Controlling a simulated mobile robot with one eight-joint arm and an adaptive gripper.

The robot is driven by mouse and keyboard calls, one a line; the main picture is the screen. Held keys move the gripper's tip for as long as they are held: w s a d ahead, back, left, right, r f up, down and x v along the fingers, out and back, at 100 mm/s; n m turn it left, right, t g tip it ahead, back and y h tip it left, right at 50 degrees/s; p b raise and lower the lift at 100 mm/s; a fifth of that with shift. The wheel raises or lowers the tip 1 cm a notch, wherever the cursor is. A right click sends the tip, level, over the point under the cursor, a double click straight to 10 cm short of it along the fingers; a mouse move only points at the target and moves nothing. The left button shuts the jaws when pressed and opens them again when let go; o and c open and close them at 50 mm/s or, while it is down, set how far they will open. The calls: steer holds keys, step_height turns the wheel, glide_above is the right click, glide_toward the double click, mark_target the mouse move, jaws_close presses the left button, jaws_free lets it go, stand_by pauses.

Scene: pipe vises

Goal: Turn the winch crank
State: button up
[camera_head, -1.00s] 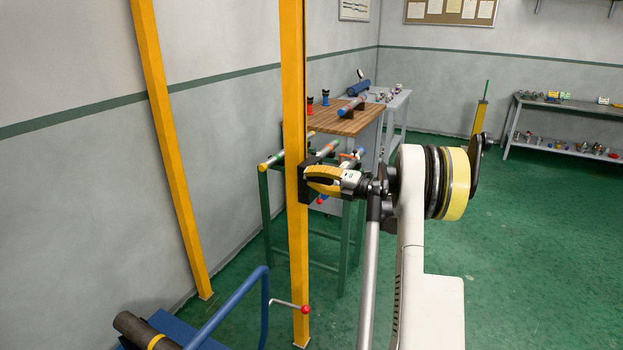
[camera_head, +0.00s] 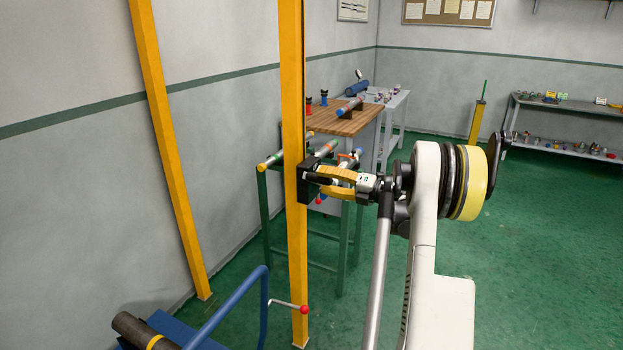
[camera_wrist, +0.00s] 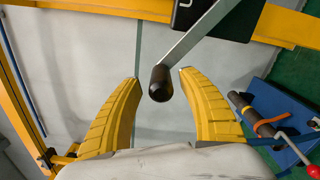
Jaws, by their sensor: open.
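The winch (camera_head: 307,183) is a black box on the near yellow post, and its black housing also shows at the top of the wrist view (camera_wrist: 240,18). Its crank has a silver arm (camera_wrist: 205,30) and a dark round handle (camera_wrist: 159,86). My gripper (camera_head: 320,180) is open beside the winch, with yellow fingers. In the wrist view the handle's end lies between the two fingertips, with a gap on each side; no contact shows. In the head view the crank is largely hidden by my gripper.
The near yellow post (camera_head: 293,235) stands close to my gripper. A blue frame (camera_head: 235,300) with a dark pipe (camera_head: 140,328) and a red-knobbed lever (camera_head: 304,310) is below. A wooden-topped bench (camera_head: 345,119) stands behind. Green floor at right is clear.

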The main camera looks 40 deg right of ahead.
steer(key=v, duration=0.7)
steer(key=shift+s, duration=0.15)
